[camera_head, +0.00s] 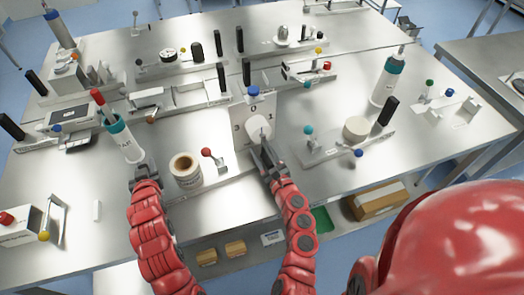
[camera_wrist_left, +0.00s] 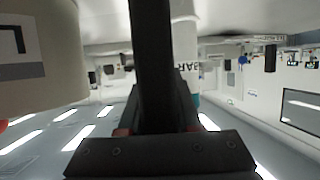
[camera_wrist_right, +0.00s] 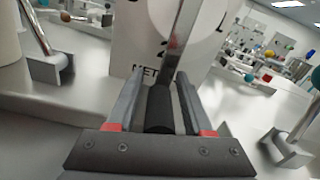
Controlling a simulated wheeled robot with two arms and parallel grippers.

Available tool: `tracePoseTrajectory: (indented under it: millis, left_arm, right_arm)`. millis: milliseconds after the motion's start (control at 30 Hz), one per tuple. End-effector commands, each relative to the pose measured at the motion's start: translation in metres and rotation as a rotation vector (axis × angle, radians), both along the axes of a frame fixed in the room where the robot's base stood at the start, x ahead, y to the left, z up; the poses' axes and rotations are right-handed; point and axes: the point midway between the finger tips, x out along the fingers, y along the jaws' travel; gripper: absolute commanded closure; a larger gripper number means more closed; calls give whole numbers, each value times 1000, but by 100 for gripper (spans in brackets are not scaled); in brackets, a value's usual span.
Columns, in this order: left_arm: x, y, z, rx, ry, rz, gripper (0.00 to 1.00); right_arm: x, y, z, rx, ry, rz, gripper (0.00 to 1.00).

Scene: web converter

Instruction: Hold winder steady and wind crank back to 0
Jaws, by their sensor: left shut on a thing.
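The winder is a white upright panel (camera_head: 240,112) with numbers 0, 1 and 3 around a pale crank hub (camera_head: 258,126) and a blue knob (camera_head: 253,91) on top. In the right wrist view, its crank arm (camera_wrist_right: 179,40) points down to a black handle (camera_wrist_right: 160,108). My right gripper (camera_head: 264,153) is open, with its fingers on either side of that handle. One finger blocks much of the left wrist view.
A roll (camera_head: 185,168) and a red-knobbed lever (camera_head: 207,153) stand between my grippers. A fixture with a black handle (camera_head: 386,111) is right of the winder, and another teal-collared bottle (camera_head: 387,82) stands behind it. More fixtures fill the back of the steel table.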

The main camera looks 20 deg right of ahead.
Motion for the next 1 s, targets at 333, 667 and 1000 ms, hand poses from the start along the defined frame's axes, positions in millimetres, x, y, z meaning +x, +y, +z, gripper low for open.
tracePoseTrajectory:
  millis: [333, 667, 1000]
  left_arm:
    - [-5, -3, -17, -4, 39, -7, 100]
    - [-5, -3, -17, -4, 38, -7, 100]
    - [-5, -3, -17, -4, 38, -6, 100]
  right_arm:
    - [0, 0, -2, 0, 0, -1, 100]
    - [0, -1, -2, 0, 1, -1, 100]
    - [0, -1, -2, 0, 1, -2, 100]
